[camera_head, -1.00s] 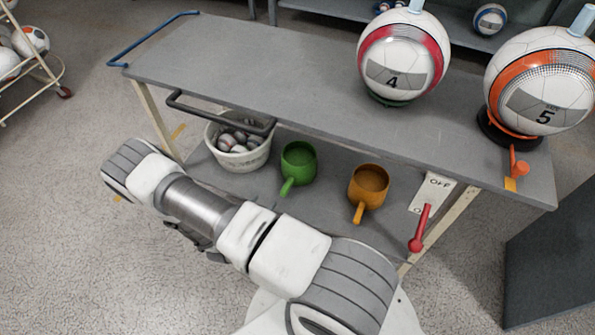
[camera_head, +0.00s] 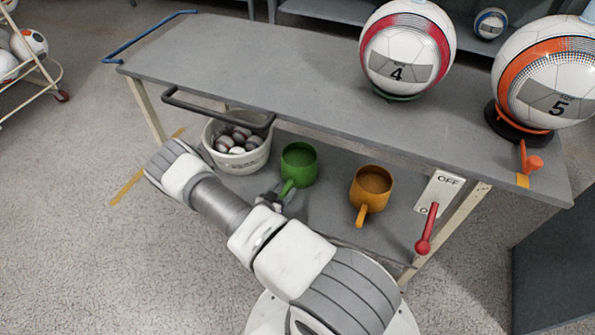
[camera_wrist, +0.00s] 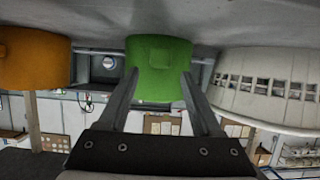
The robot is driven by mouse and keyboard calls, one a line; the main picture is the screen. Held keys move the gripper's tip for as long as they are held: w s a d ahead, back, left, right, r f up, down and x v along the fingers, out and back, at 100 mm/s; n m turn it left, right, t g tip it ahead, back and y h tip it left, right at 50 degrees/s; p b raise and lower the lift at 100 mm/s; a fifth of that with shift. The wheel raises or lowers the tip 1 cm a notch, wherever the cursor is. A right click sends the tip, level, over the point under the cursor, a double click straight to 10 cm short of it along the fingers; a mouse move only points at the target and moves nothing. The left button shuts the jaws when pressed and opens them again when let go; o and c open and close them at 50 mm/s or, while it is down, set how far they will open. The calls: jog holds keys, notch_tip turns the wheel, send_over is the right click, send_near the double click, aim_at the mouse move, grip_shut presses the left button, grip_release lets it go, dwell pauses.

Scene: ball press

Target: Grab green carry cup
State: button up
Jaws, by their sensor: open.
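The green carry cup (camera_head: 299,164) stands on the lower shelf of the workbench, with its handle pointing toward the front. My gripper (camera_head: 276,196) is at the front of that shelf, close to the cup's handle. In the wrist view the green cup (camera_wrist: 158,66) is straight ahead, and the two fingers of my gripper (camera_wrist: 155,80) are spread open on either side of its handle. Nothing is held. Whether a finger touches the cup, I cannot tell.
An orange cup (camera_head: 371,189) stands to the right and a white bucket of balls (camera_head: 238,158) to the left. The bench top (camera_head: 270,75) overhangs the shelf. A red lever (camera_head: 427,228) hangs at the right. Balls 4 (camera_head: 405,50) and 5 (camera_head: 548,78) stand on top.

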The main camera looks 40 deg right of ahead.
aim_at(288, 186)
jog(key=b+x, duration=0.1)
jog(key=x, duration=0.1)
jog(key=b+x, duration=0.1)
jog(key=x, duration=0.1)
jog(key=shift+d+f, duration=0.15)
jog(key=shift+f, duration=0.25)
jog(key=shift+w+d, duration=0.1)
jog(key=shift+d, duration=0.15)
grip_shut()
